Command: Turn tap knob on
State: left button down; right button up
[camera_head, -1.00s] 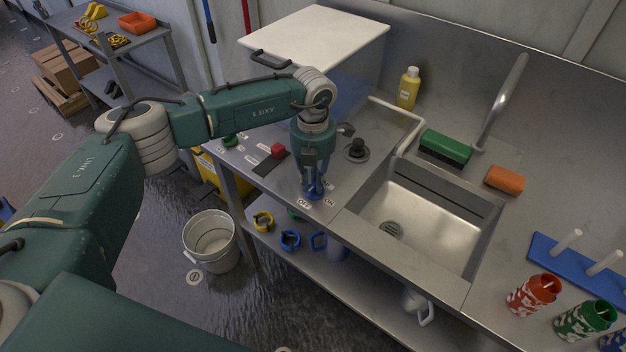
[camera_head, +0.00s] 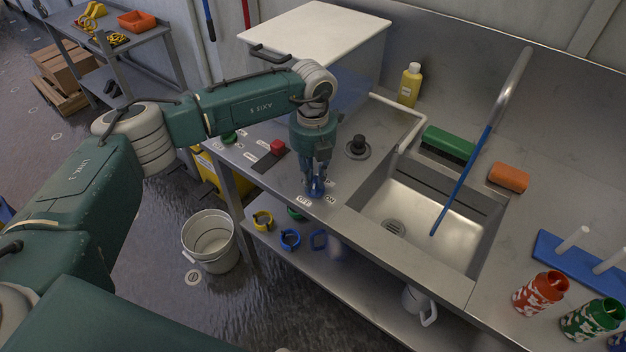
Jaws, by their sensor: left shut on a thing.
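My left gripper (camera_head: 315,182) points down at the counter's front edge and is shut on the blue tap knob (camera_head: 316,188), which its fingers partly cover. OFF and ON labels sit on the counter on either side of the knob. The grey tap (camera_head: 511,85) arches over the sink (camera_head: 425,215) at the right. A straight blue stream of water (camera_head: 461,180) runs from the tap's end down into the basin. My right gripper is not in view.
A red button (camera_head: 278,147) and a black knob (camera_head: 358,147) stand near the gripper. A bucket (camera_head: 210,241) stands on the floor.

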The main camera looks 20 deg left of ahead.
aim_at(314, 184)
pick_arm(q)
jog(key=n+b, duration=0.1)
jog(key=n, duration=0.5)
jog(key=shift+b, duration=0.35)
jog(key=n+b, duration=0.1)
jog(key=n, duration=0.5)
jog(key=shift+s+d+r, duration=0.1)
jog(key=shift+s, duration=0.05)
jog(key=shift+n, duration=0.3)
jog(key=c, duration=1.6)
grip_release()
notch_tip(314, 184, up, 12)
jog(key=shift+s, duration=0.1)
